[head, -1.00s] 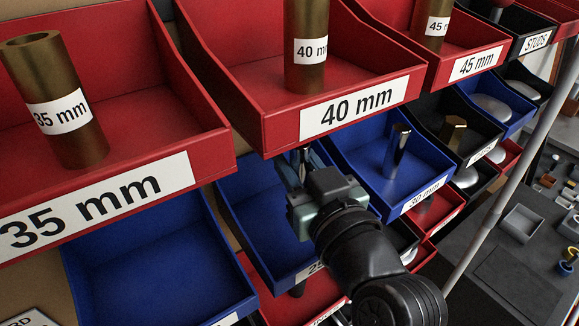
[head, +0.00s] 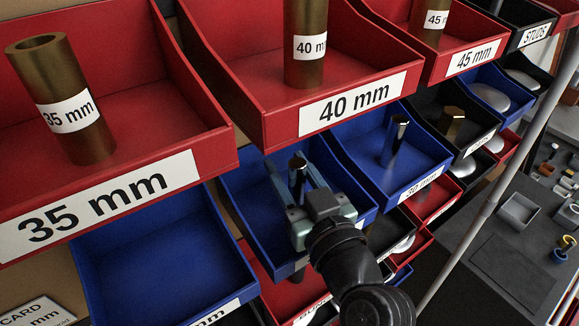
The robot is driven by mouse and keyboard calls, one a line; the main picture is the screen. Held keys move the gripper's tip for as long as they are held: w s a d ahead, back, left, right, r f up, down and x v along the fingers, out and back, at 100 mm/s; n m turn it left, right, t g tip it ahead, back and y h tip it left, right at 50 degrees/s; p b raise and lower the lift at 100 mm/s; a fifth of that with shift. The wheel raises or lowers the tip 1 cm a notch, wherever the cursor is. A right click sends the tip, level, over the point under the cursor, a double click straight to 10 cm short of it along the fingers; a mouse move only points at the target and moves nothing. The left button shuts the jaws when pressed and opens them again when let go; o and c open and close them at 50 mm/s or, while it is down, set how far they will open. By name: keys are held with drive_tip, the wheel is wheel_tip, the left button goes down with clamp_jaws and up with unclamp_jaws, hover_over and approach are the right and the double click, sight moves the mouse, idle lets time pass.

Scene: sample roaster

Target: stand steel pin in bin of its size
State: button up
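A dark steel pin (head: 297,178) stands upright in the blue bin (head: 243,196) below the 40 mm red bin. My gripper (head: 296,172) reaches into this bin from the front. Its two fingers are spread on either side of the pin, with a gap visible. The pin's foot is hidden behind the gripper, and my arm covers this bin's label. Another steel pin (head: 394,140) stands in the blue bin labelled 30 mm (head: 418,168) to the right. An empty blue bin (head: 165,255) is at lower left, its label mostly cut off.
Red bins above, labelled 35 mm (head: 215,145), 40 mm (head: 262,125) and 45 mm (head: 440,70), hold brass-coloured sleeves. Their front walls overhang close to my gripper. A grey slanted post (head: 480,215) and a dark bench with small trays are at right.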

drive_tip(key=shift+o, duration=0.6)
drive_tip(key=shift+r, duration=0.2)
drive_tip(key=shift+s+d+f, duration=0.15)
drive_tip(key=shift+s+d, duration=0.05)
drive_tip(key=shift+s, duration=0.1)
drive_tip(key=b+v, duration=0.4)
drive_tip(key=v, duration=0.7)
drive_tip(key=shift+s+b, duration=0.2)
drive_tip(key=shift+b, duration=0.2)
